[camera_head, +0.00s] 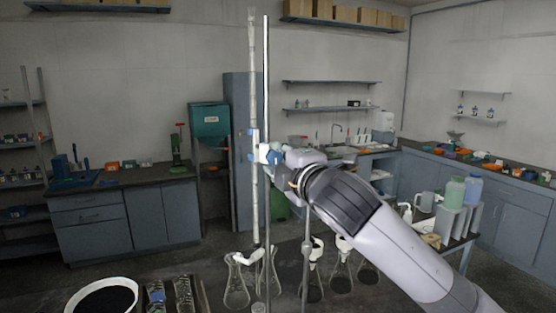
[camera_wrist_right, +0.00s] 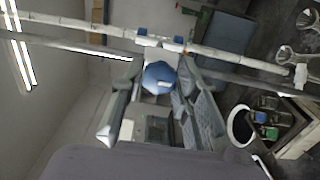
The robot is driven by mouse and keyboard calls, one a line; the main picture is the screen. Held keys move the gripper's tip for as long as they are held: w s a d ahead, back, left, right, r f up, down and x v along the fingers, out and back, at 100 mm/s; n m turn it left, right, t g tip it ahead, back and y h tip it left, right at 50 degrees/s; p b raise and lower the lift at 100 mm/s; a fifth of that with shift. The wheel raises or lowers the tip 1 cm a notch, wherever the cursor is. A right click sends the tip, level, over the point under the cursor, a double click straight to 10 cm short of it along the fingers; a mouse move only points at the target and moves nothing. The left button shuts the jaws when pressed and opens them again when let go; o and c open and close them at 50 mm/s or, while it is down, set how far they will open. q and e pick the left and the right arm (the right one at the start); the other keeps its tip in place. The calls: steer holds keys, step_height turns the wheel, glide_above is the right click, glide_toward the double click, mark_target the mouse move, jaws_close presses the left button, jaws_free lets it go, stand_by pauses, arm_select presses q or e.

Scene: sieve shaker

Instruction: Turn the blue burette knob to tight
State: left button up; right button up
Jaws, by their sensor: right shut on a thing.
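The burette (camera_head: 253,90) stands upright as a long pale tube beside a thin metal stand rod (camera_head: 266,80). The blue burette knob (camera_head: 264,152) is at the clamp height on the rod, at the end of my right arm. My right gripper (camera_head: 274,157) reaches it from the right, and its fingers are largely hidden by the wrist there. In the right wrist view, the blue knob (camera_wrist_right: 158,77) sits between the two fingers of my right gripper (camera_wrist_right: 160,78), which is shut on it. The knob's exact turn angle cannot be told. My left gripper is not in view.
Several glass flasks (camera_head: 236,285) stand on the dark bench below the burette. A white-rimmed round bowl (camera_head: 103,288) is at the front left. Bottles (camera_head: 455,192) stand at the right. Blue cabinets (camera_head: 125,222) line the back wall.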

steer(key=o, duration=1.2)
steer(key=shift+c, duration=0.2)
steer(key=shift+s+d, duration=0.1)
steer(key=shift+s, duration=0.05)
steer(key=v, duration=1.1)
steer(key=shift+s, duration=0.35)
steer(key=shift+d, duration=0.1)
